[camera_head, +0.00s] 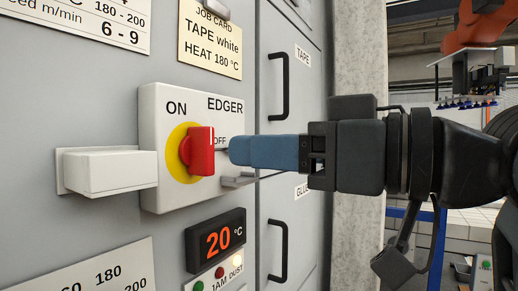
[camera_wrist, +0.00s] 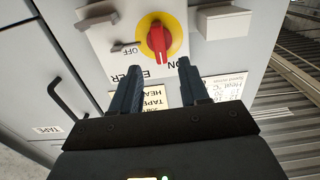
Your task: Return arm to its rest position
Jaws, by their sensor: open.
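My gripper (camera_head: 233,151) has blue fingers and reaches in from the right toward the EDGER switch plate (camera_head: 165,105). The red switch knob (camera_head: 201,150) sits on a yellow disc, its handle roughly upright, with ON at upper left and OFF at right. In the wrist view my gripper (camera_wrist: 160,67) is open and empty, its two fingers apart. The red knob (camera_wrist: 158,41) shows beyond the fingertips, between them in the picture, with no finger visibly gripping it. In the head view the fingertips are just right of the knob and partly cover the OFF side.
A white block (camera_head: 108,172) juts out left of the switch plate. Dark cabinet handles (camera_head: 278,86) are at right, near the TAPE and GLUE labels. A display (camera_head: 216,239) reading 20 °C is below. A concrete pillar (camera_head: 355,50) stands right of the cabinet.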

